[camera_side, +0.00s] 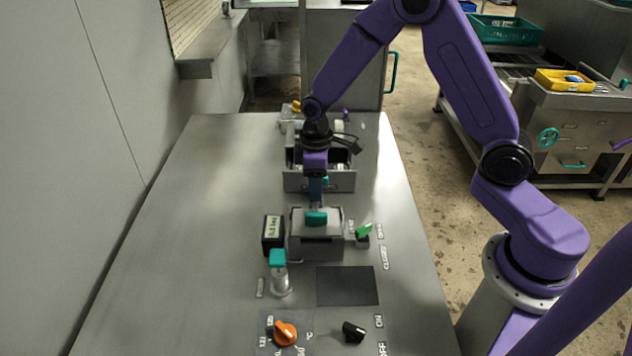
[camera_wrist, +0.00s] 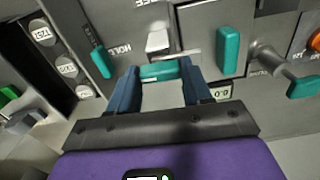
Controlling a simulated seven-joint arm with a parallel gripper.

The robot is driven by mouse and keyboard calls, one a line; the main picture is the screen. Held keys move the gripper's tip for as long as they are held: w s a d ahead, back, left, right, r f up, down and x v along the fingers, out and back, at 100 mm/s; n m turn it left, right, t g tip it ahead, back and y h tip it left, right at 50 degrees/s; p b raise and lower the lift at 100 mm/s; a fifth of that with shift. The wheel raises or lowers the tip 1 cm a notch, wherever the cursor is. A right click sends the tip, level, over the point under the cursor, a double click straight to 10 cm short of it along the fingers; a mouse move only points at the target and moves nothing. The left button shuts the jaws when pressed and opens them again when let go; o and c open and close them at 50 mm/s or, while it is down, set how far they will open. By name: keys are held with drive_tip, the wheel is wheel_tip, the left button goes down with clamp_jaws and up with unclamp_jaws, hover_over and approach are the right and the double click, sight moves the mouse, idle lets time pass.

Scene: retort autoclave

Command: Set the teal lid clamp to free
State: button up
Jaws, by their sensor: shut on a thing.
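In the side view, my gripper (camera_side: 316,198) points down at a grey lidded box in the middle of the bench. The teal lid clamp (camera_side: 316,218) shows on the box, just below the fingertips. In the wrist view, my two blue fingers (camera_wrist: 160,85) stand on either side of the clamp's teal bar (camera_wrist: 160,71) and are shut on it. A pale block (camera_wrist: 158,40) sits just beyond the bar. A label reading HOLD (camera_wrist: 120,48) lies left of it, and another, cut off at the top edge, ends in EE. The clamp's exact setting is unclear.
A teal-topped post (camera_side: 278,258) and a black display (camera_side: 273,232) stand close by the box. A green lever (camera_side: 364,230) is at its right. An orange knob (camera_side: 285,332) and black knob (camera_side: 353,331) sit nearer the front. The bench's left side is clear.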

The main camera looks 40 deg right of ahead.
drive_tip(key=m, duration=1.3)
drive_tip(key=shift+m, duration=2.2)
drive_tip(key=o, duration=1.1)
drive_tip(key=shift+c, duration=0.2)
wheel_tip(320, 180, up, 18)
drive_tip(key=shift+f, duration=0.25)
